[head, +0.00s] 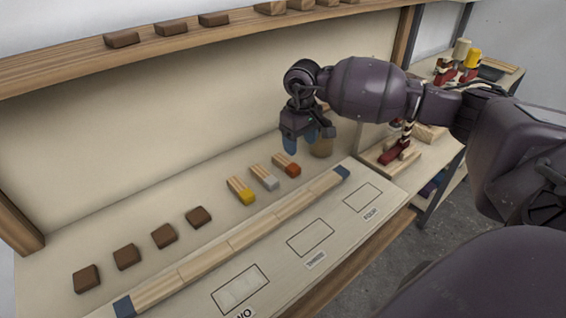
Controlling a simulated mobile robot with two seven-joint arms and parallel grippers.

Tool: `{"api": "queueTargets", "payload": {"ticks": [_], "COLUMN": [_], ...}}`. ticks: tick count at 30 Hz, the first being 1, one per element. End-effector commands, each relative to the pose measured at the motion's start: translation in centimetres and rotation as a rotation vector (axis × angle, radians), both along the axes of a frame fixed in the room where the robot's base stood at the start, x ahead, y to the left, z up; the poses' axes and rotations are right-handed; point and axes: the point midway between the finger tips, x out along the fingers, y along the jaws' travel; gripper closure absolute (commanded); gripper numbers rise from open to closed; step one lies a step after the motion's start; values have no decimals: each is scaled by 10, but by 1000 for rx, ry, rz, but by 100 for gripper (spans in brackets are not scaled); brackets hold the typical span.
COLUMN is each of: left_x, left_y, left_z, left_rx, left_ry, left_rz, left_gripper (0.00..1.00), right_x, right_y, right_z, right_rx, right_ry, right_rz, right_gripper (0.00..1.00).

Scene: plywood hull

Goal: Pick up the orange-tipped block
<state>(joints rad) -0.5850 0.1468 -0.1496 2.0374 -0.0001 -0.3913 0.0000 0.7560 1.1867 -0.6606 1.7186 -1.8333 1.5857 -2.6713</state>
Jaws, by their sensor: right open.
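The orange-tipped block (286,165) is a small wooden block with one orange-red end. It lies on the plywood bench at the right end of a row of three, beside a grey-tipped block (264,177) and a yellow-tipped block (241,190). My right gripper (308,138) hangs pointing down, just above and behind the orange-tipped block in the picture. Its blue-tipped fingers are apart, with nothing visible between them. I cannot tell its exact height above the bench. My left gripper is out of view.
A long wooden strip (240,240) with dark ends lies in front of the blocks. Several brown blocks (164,235) sit at left. A shelf (60,65) runs above, and outlined boxes (310,238) mark the front.

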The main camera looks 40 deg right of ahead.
Motion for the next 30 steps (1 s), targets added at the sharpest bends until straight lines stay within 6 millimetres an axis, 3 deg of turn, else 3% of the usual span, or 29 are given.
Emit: {"api": "queueTargets", "payload": {"ticks": [6,11,21,30], "left_x": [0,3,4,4], "left_y": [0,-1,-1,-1], "left_z": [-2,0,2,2], "left_rx": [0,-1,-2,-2], "left_ry": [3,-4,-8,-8], "left_rz": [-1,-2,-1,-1], "left_gripper": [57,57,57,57], "right_x": [0,0,1,1], "right_y": [1,2,8,8], "right_z": [-33,-44,-85,-91], "right_rx": [4,4,5,3], "right_ry": [2,1,3,0], "right_rz": [-1,-2,-2,-2], "right_gripper": [38,38,38,38]}}
